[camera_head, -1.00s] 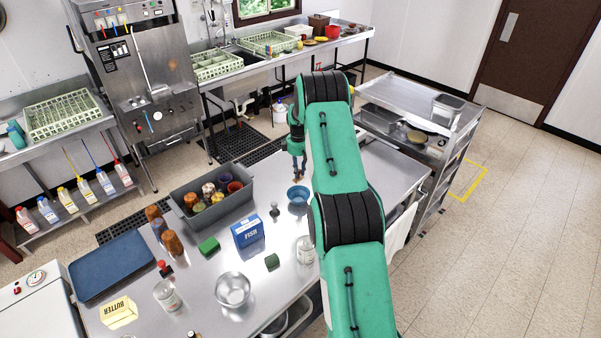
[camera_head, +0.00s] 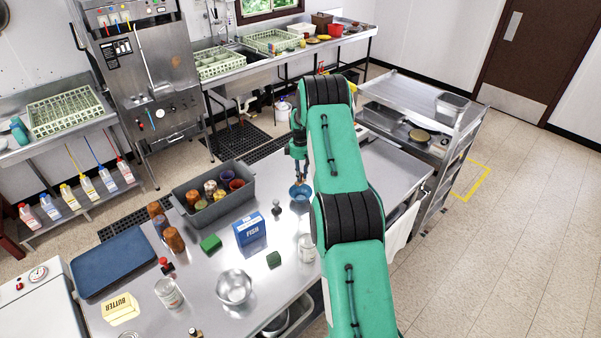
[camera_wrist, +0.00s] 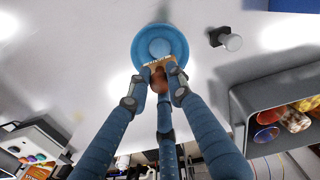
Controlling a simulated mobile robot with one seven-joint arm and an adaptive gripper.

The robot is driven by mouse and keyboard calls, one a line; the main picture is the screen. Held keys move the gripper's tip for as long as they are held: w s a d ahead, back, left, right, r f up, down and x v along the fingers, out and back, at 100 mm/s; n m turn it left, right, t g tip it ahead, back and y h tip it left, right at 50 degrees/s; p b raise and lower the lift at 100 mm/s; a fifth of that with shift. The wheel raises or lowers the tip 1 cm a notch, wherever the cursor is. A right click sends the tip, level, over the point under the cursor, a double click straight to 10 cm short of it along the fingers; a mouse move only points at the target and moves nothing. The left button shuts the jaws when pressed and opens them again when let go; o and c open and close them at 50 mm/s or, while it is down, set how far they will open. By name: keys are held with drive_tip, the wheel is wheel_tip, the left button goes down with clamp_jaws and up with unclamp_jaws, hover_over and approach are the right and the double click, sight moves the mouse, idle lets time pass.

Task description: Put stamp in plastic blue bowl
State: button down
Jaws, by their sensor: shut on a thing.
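The plastic blue bowl (camera_head: 300,194) stands on the steel table, just left of my arm; it also shows at the top of the wrist view (camera_wrist: 160,27). My gripper (camera_head: 301,178) is over the bowl's far side in the head view. In the wrist view, my gripper (camera_wrist: 160,76) is shut on the stamp (camera_wrist: 157,64), which has a brown wooden body and a lettered edge. The stamp overlaps the bowl's near rim in that view. Whether it touches the bowl cannot be told. The fingers hide part of the stamp.
A small dark object with a knob (camera_head: 276,208) stands left of the bowl. A grey bin (camera_head: 242,196) with several cups is farther left. A blue fish box (camera_head: 250,230), green sponges, a metal bowl (camera_head: 234,287) and a jar (camera_head: 306,248) stand toward the front.

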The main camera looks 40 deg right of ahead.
drive_tip(key=shift+f+b, duration=0.5)
drive_tip(key=shift+f, duration=3.35)
drive_tip(key=c, duration=1.5)
unclamp_jaws()
drive_tip(key=shift+r+p, duration=0.35)
drive_tip(key=shift+r, duration=3.1)
drive_tip(key=shift+a+r, duration=0.1)
drive_tip(key=shift+r, duration=0.05)
